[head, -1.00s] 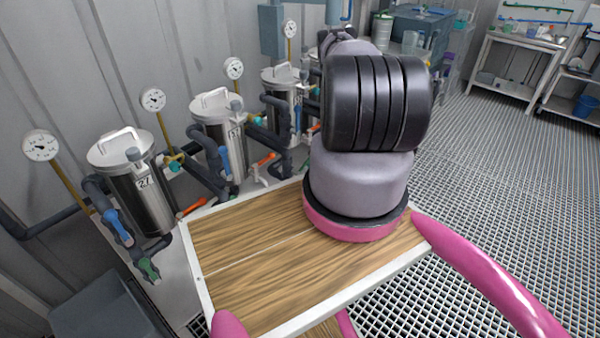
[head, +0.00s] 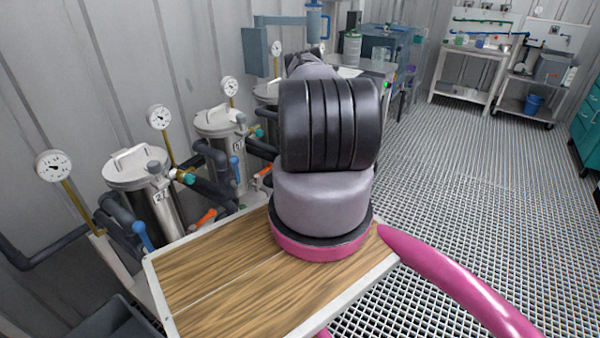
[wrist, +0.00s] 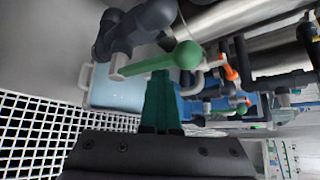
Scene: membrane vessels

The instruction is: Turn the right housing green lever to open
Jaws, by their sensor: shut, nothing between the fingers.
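In the wrist view a green lever (wrist: 158,63) with a round ball end runs from a grey pipe fitting, close in front of my gripper. My gripper (wrist: 160,78) is shut and empty, its teal fingers pointing at the lever's underside in the picture. I cannot tell whether they touch it. A second green lever (wrist: 236,110) lies farther off to the right. In the head view the nearest steel housing (head: 150,190) and the middle one (head: 220,150) stand along the wall. The right housing (head: 266,91) is mostly hidden behind my arm. My gripper is hidden there.
Blue (head: 142,236) and orange (head: 206,218) levers and dark pipes crowd the housings. Gauges (head: 54,165) stand on brass stems by the wall. The grating floor (head: 440,180) to the right is open, with a white shelf (head: 468,65) behind.

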